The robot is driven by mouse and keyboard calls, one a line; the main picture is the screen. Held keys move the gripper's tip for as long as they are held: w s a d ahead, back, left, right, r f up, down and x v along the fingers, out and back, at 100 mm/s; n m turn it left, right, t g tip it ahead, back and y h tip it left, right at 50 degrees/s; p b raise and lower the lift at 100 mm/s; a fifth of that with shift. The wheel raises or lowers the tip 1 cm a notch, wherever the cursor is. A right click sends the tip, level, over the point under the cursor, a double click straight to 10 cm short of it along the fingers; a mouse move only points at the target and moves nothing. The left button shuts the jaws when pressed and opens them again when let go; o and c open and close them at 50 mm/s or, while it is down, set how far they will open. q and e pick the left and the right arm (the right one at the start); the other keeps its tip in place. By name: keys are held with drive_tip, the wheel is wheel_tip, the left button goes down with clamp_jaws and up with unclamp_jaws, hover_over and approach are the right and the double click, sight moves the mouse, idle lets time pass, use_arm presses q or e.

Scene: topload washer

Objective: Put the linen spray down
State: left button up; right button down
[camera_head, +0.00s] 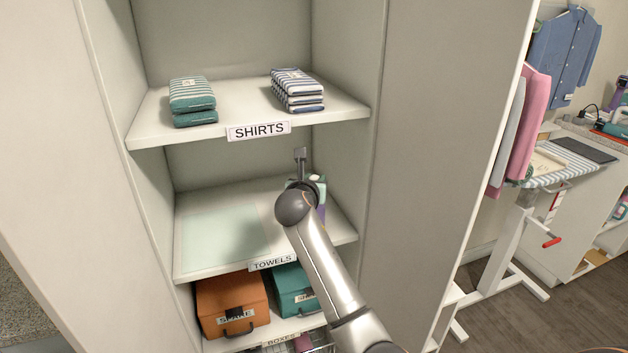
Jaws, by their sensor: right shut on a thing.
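My right gripper (306,177) reaches into the shelf labelled TOWELS, towards its right side. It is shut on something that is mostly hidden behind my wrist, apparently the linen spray. Pale green and purple parts (321,212) show just right of my wrist, and I cannot tell whether all of them belong to the spray. Whether the held thing touches the shelf board is hidden. The TOWELS shelf (335,225) has a flat pale green mat (222,238) on its left half, with nothing on it. My left gripper is not in view.
The SHIRTS shelf (235,103) above holds teal striped shirts (192,100) and navy striped shirts (297,88). Below are an orange box (232,303) and a teal box (292,287). Cabinet walls stand close on both sides. An ironing board (560,163) is at the right.

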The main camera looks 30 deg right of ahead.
drive_tip(key=c, duration=0.6)
unclamp_jaws()
drive_tip(key=shift+f, duration=0.1)
